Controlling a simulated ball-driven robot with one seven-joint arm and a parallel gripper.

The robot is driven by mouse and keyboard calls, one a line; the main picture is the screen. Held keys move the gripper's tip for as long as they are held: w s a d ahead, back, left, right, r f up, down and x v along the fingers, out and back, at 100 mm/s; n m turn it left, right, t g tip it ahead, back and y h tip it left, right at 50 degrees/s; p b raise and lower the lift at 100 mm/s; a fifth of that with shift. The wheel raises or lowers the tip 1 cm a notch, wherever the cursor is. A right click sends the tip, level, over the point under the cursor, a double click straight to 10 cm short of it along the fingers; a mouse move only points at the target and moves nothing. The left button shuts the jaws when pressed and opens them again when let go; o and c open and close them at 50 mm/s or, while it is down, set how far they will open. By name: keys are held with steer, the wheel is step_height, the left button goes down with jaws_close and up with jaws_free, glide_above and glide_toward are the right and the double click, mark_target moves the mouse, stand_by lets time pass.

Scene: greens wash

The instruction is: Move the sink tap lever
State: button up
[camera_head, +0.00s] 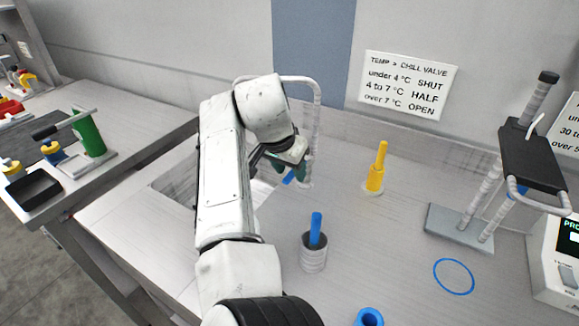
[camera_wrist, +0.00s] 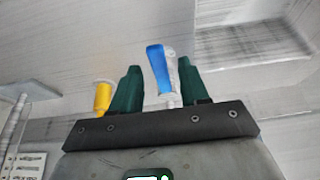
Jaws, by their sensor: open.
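The sink tap (camera_head: 317,110) is a pale gooseneck pipe standing behind my arm. Its blue lever (camera_head: 288,177) shows just below my gripper (camera_head: 291,160). In the wrist view the blue lever (camera_wrist: 156,70) with its pale body lies between the two green fingers of my gripper (camera_wrist: 160,82). It is nearer the right finger, and a gap shows on the left side. The fingers are apart and not closed on it. Whether the right finger touches the lever I cannot tell. My arm hides part of the tap base and sink (camera_head: 168,186).
A yellow valve handle (camera_head: 376,170) stands right of the tap; it also shows in the wrist view (camera_wrist: 102,97). A grey cup (camera_head: 314,254) with a blue stick is in front. A stand with a black head (camera_head: 531,158) is at the right. A blue ring (camera_head: 454,276) marks the counter.

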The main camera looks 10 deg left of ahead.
jaws_close()
stand_by(0.3)
stand_by(0.4)
